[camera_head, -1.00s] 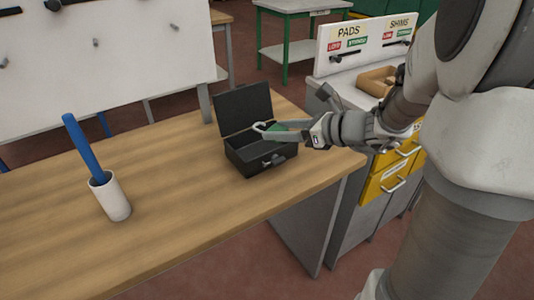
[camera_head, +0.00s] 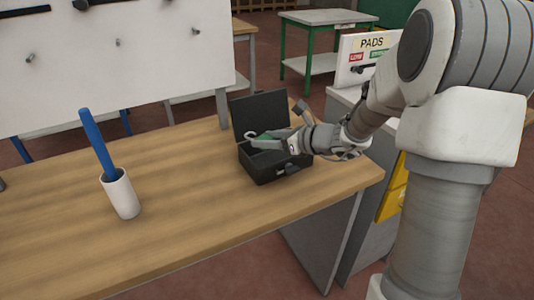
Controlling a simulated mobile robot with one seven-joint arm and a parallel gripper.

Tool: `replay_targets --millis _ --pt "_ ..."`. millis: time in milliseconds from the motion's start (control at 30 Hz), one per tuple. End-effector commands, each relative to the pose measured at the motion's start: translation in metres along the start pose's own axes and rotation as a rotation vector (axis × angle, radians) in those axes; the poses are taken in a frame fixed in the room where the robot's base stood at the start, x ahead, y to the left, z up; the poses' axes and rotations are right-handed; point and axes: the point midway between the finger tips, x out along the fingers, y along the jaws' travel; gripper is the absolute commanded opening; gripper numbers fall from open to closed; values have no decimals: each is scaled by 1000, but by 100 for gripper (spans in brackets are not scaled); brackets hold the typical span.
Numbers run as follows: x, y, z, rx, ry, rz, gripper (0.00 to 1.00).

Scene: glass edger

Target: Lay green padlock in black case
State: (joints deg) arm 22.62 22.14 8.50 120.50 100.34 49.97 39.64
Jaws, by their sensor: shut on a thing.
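The black case (camera_head: 262,172) stands on the wooden table near its right end, with its lid (camera_head: 262,112) raised at the back. My gripper (camera_head: 277,143) reaches in from the right over the case opening. It is shut on the green padlock (camera_head: 264,142), whose pale shackle (camera_head: 251,136) points left toward the lid. The padlock is over or just inside the opening; I cannot tell whether it touches the case. My gripper hides the right part of the opening.
A white cup (camera_head: 121,195) holding a blue stick (camera_head: 96,142) stands on the table (camera_head: 190,215) to the left. The table between cup and case is clear. A white pegboard (camera_head: 110,65) stands behind.

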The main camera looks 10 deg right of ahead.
Motion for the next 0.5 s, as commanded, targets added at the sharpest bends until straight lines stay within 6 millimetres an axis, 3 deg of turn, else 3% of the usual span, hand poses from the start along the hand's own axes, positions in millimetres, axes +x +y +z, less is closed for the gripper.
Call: replay_targets --millis 300,500 --pt "18 -1 -33 3 0 0 0" --pt "19 -1 -37 -1 -1 0 0"
